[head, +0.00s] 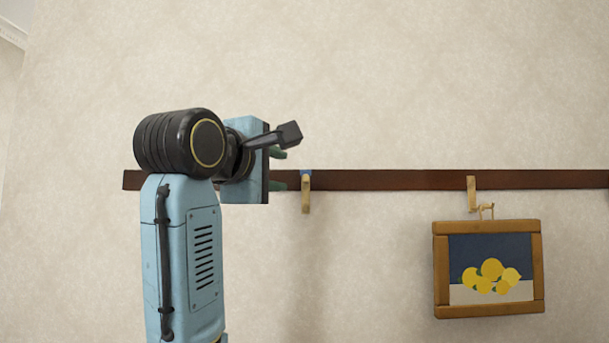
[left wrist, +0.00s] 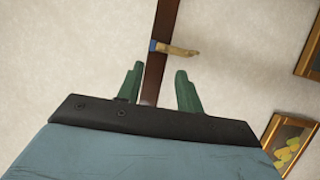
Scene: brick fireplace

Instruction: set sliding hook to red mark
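A dark brown rail (head: 390,180) runs level along the wall. A tan wooden hook (head: 306,197) hangs on it, with a blue patch (head: 306,173) at its top; the hook also shows in the left wrist view (left wrist: 177,49). A second tan hook (head: 471,193) sits farther right on the rail. I see no red mark in either view. My left gripper (head: 279,170) is at the rail, just left of the first hook. In the left wrist view its green fingers (left wrist: 159,69) are apart and empty, with the rail between them and the hook beyond their tips. My right gripper is not in view.
A wood-framed lemon picture (head: 489,226) hangs below the second hook; its frame also shows in the left wrist view (left wrist: 266,137). Another frame (left wrist: 311,48) shows at that view's right edge. The rail between the two hooks is clear.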

